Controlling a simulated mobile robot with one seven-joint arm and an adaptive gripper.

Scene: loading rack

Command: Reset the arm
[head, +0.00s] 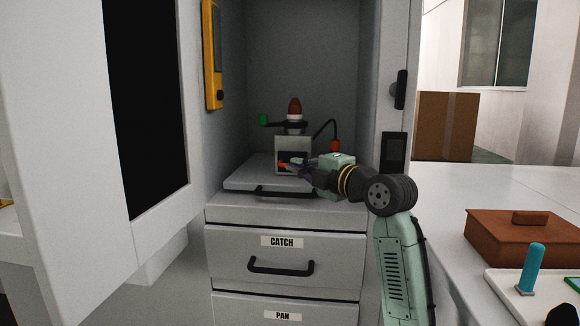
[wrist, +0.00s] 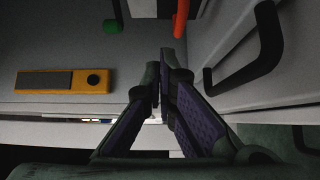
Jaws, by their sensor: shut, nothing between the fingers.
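My gripper (head: 293,165) reaches into the open cabinet from the right, in front of a grey device (head: 293,143) with a brown top and a red-orange part low on its front. In the head view the fingers are small and overlap the device's front; I cannot tell whether they touch it. In the wrist view my gripper (wrist: 160,85) has its fingertips together with nothing between them. A red-orange part (wrist: 181,18) shows just beyond the tips, and a green knob (wrist: 112,26) is to the upper left.
The device stands on a pull-out shelf (head: 240,183) with a black handle (head: 287,192). Below are the CATCH drawer (head: 230,262) and the PAN drawer (head: 240,310), both apparently shut. An open door (head: 80,150) stands left. A yellow panel (head: 212,55) hangs inside. A brown box (head: 510,240) sits right.

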